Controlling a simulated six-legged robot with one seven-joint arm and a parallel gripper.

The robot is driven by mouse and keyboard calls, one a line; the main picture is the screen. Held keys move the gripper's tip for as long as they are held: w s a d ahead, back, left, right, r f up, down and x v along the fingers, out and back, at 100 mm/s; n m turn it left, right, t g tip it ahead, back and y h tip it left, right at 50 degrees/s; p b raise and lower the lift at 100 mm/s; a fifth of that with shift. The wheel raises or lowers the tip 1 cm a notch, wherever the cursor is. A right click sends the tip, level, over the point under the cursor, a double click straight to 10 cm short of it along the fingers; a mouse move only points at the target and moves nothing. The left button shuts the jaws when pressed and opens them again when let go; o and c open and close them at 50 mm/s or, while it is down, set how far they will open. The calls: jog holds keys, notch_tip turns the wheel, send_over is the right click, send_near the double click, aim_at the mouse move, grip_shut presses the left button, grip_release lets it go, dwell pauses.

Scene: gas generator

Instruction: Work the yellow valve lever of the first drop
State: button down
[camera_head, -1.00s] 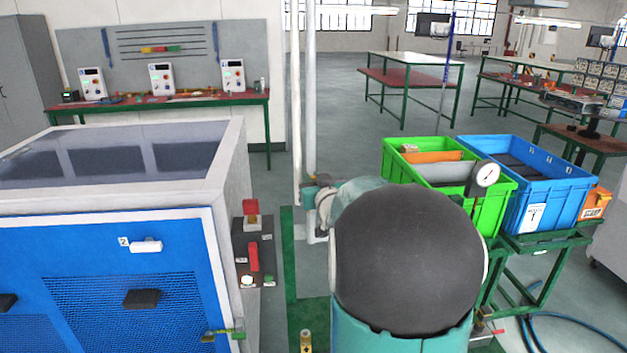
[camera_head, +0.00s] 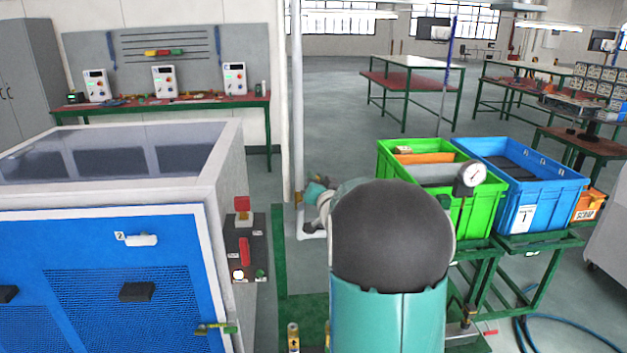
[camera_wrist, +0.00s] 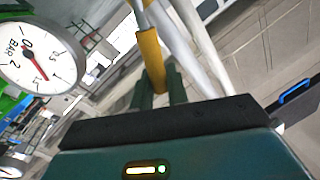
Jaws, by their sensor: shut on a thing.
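The yellow valve lever (camera_wrist: 152,62) shows in the wrist view as a yellow sleeve beside pale pipes. My gripper (camera_wrist: 160,92) is shut on its lower end, with one dark green finger on each side. The valve body behind the fingers is hidden. In the head view, my large grey and teal arm blocks the middle, and my wrist reaches the white vertical pipe (camera_head: 297,110) at its lower end. The lever cannot be made out clearly there.
A round pressure gauge (camera_wrist: 40,58) is close on the left in the wrist view. A blue-fronted cabinet (camera_head: 125,225) stands left in the head view. A green bin (camera_head: 425,205) and a blue bin (camera_head: 545,195) stand on a green frame at right.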

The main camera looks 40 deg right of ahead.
jog(key=s+d+f+m+h, duration=0.3)
jog(key=f+m, duration=0.6)
jog(key=m, duration=0.6)
jog(key=shift+d+g, duration=0.3)
jog(key=shift+d, duration=0.4)
jog(key=c, duration=1.4)
grip_release()
jog(key=shift+c, duration=0.2)
jog(key=shift+h, duration=0.4)
jog(key=v, duration=1.4)
